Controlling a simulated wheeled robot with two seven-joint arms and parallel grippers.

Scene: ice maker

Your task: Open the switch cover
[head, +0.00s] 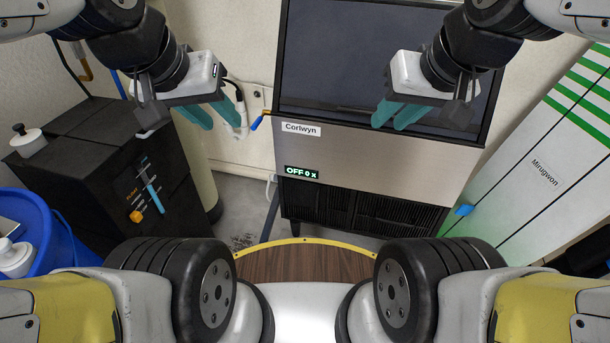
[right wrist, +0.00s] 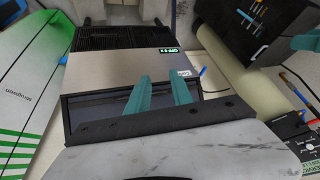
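The ice maker (head: 400,155), with a steel front, a dark glass door and a "Corlwyn" label, stands ahead in the head view. Its display (head: 301,172) reads "OFF 0 x". It appears turned around in the right wrist view (right wrist: 115,70). I cannot make out a switch cover in either view. My left gripper (head: 222,124) is open and empty, left of the ice maker. My right gripper (head: 391,125) is open and empty, in front of the dark door. Its separated teal fingers also show in the right wrist view (right wrist: 158,82).
A blue-tipped lever (head: 258,121) sits beside the ice maker. Grey floor shows below.

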